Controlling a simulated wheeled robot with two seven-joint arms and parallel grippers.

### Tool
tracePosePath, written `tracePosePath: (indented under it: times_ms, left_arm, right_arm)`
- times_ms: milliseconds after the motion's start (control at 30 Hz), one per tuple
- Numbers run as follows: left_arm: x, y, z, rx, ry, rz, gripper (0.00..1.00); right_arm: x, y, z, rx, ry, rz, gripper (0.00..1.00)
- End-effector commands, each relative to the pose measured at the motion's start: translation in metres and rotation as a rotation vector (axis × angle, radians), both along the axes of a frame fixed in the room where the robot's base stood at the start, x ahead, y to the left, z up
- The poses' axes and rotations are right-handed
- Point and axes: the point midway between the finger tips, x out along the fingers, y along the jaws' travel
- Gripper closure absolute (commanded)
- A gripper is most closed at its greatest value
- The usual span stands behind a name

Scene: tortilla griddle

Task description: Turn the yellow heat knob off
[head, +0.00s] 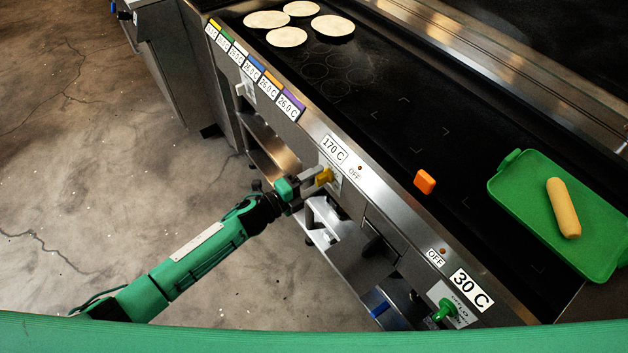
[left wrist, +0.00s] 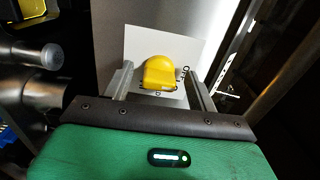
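The yellow heat knob (head: 325,176) sits on the griddle's front panel, beside a sign reading 170 C (head: 333,149). My left gripper (head: 312,181) is at this knob, its fingers reaching toward the panel. In the left wrist view, the yellow knob (left wrist: 159,73) stands against a white label plate (left wrist: 190,50). The two fingers of my left gripper (left wrist: 160,88) are apart on either side of it, with gaps showing, so the gripper is open. Part of the plate's lettering is hidden behind the knob and gripper. My right gripper is not in view.
A green knob (head: 445,310) sits farther along the panel under a 30 C sign (head: 470,290). Several tortillas (head: 332,25) lie on the dark griddle top (head: 430,125). An orange block (head: 425,181) and a green board (head: 515,188) with a tan roll (head: 563,208) are there too.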

Motion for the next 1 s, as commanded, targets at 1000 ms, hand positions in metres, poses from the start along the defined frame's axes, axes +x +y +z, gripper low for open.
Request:
tracePosePath:
  times_ms: [1000]
  left_arm:
    - [-0.076, 0.104, -0.002, 0.001, 0.001, 0.0, 0.42]
  right_arm:
    - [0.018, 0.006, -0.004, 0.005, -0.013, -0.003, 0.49]
